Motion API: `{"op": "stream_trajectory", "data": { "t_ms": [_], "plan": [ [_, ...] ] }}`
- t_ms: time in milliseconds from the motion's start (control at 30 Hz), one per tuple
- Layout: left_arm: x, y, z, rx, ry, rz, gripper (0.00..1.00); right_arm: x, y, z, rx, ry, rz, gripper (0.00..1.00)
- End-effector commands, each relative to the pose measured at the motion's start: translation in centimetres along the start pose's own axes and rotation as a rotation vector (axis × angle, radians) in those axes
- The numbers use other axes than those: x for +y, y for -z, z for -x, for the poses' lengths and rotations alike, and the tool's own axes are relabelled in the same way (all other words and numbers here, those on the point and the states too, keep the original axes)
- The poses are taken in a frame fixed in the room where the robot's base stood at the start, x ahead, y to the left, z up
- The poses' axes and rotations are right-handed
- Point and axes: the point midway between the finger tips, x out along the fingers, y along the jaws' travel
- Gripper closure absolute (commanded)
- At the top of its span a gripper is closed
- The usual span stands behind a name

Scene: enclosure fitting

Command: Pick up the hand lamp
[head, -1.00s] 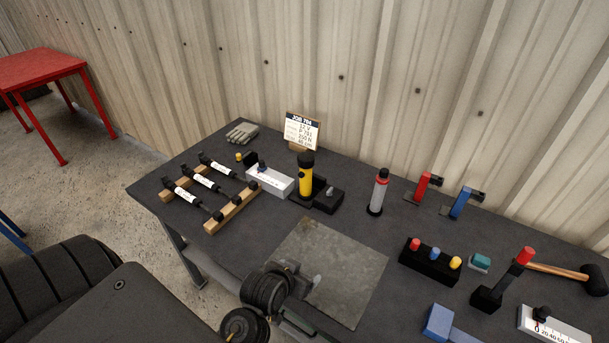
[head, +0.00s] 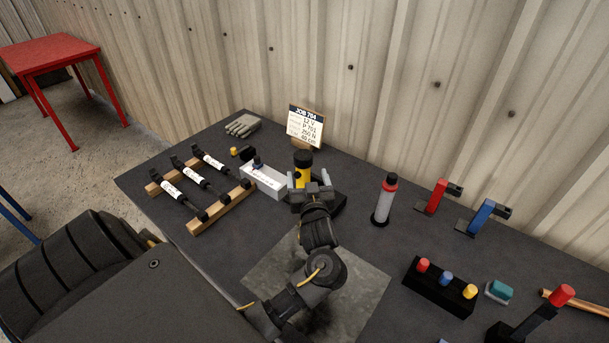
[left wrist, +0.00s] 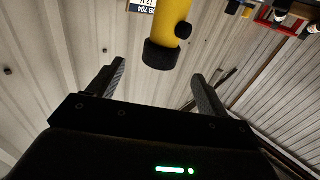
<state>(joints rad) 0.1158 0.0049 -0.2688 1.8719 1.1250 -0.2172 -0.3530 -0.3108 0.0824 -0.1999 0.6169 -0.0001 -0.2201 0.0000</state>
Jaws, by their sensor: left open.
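The hand lamp (head: 303,161), yellow with a black head, stands upright by the black box on the table. My left gripper (head: 310,181) is open in front of it, partly hiding its lower body. In the left wrist view the lamp (left wrist: 171,22) appears upside down, its black head between the lines of the two open fingers (left wrist: 158,70). I see no contact between fingers and lamp, and how deep it sits between them I cannot tell. My right gripper is not in view.
A white box (head: 262,180) stands close left of the lamp, and a job sign (head: 305,122) behind it. A grey, red-topped bottle (head: 385,199) stands to the right. A wooden rack (head: 222,207) with several black-and-white tools is at left. The grey plate (head: 367,284) lies below my arm.

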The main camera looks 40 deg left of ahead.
Motion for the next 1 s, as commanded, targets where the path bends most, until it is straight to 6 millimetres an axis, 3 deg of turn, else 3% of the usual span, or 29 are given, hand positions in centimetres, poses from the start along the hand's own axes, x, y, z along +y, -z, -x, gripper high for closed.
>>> {"op": "stream_trajectory", "data": {
  "t_ms": [200,433,733,1000],
  "plan": [
    [0.0,0.1,-2.9,0.0,-0.002,-0.002,0.22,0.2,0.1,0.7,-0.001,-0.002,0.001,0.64],
    [0.1,0.1,-3.5,-0.001,-0.004,-0.002,0.22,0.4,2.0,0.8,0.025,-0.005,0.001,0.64],
    [-0.2,0.0,-7.5,-0.001,-0.004,-0.003,0.22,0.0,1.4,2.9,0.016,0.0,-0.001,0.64],
    [-0.1,-0.2,-8.4,-0.002,-0.006,0.001,0.22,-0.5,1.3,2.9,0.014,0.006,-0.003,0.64]
  ]
}}
